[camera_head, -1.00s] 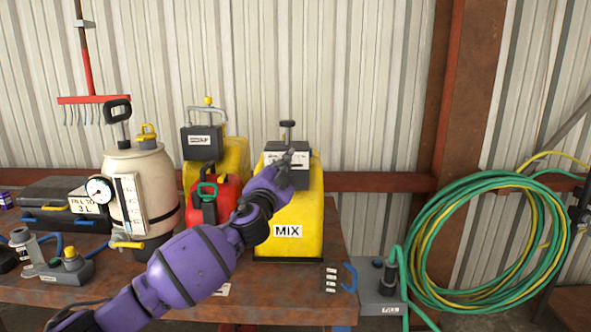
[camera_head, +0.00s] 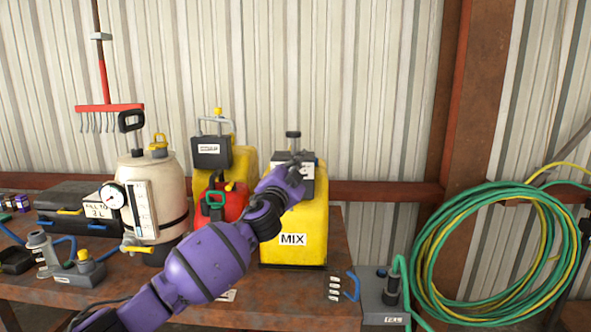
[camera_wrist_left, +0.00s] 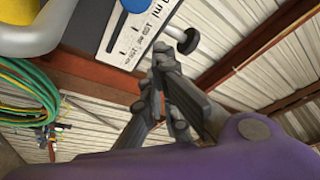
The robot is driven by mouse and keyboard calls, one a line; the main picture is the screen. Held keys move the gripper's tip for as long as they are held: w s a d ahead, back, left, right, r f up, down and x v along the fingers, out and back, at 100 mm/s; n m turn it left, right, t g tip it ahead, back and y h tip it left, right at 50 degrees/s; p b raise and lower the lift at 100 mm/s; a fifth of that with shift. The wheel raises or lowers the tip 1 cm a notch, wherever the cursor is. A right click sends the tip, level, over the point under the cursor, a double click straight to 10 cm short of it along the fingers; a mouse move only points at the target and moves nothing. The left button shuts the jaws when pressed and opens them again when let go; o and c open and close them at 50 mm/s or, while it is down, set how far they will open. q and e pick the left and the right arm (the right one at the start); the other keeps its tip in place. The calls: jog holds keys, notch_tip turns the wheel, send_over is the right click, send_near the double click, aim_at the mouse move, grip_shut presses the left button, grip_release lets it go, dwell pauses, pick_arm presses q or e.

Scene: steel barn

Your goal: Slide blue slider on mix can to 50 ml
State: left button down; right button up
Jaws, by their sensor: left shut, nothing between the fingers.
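The mix can (camera_head: 308,222) is a yellow can with a MIX label, standing on the brown workbench. A dark grey box with a white scale sits on its top, below a black T-handle (camera_head: 293,137). In the left wrist view, the blue slider (camera_wrist_left: 135,5) shows at the top edge, on the white scale plate (camera_wrist_left: 138,38) with ml marks. My left gripper (camera_head: 296,160) is in front of the box and hides part of it. It is shut and empty; in the left wrist view its fingertips (camera_wrist_left: 160,65) are just below the scale, apart from the slider. My right gripper is not in view.
A red can (camera_head: 228,207), a second yellow can (camera_head: 242,165) and a cream sprayer tank (camera_head: 158,188) stand left of the mix can. A grey fill box (camera_head: 384,302) is at right, near a coiled green and yellow hose (camera_head: 425,225). The wall lies close behind.

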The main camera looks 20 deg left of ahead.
pick_arm(q)
jog(key=d+r+v, duration=0.1)
jog(key=v, duration=0.9)
jog(key=s+d+f+n+g+h, duration=0.15)
jog(key=s+f, duration=0.45)
jog(key=f, duration=0.6)
jog(key=s+d+f+g, duration=0.3)
jog(key=s+f, duration=0.2)
jog(key=f, duration=0.7)
jog(key=s+d+f+n+g+h, duration=0.15)
jog(key=s+f, duration=0.45)
jog(key=f, duration=0.6)
jog(key=s+f+n+g, duration=0.1)
jog(key=s+f+g, duration=0.1)
jog(key=s+f, duration=0.5)
jog(key=s+f+n+g+y, duration=0.1)
jog(key=s+f, duration=0.5)
jog(key=s, duration=0.8)
jog(key=s+d+f+n+g, duration=0.1)
jog(key=s+f+n+g, duration=0.2)
jog(key=s+f, duration=0.4)
jog(key=s, duration=0.4)
jog(key=shift+s+f+y, duration=0.2)
jog(key=shift+f+y, duration=0.1)
jog(key=shift+y, duration=0.1)
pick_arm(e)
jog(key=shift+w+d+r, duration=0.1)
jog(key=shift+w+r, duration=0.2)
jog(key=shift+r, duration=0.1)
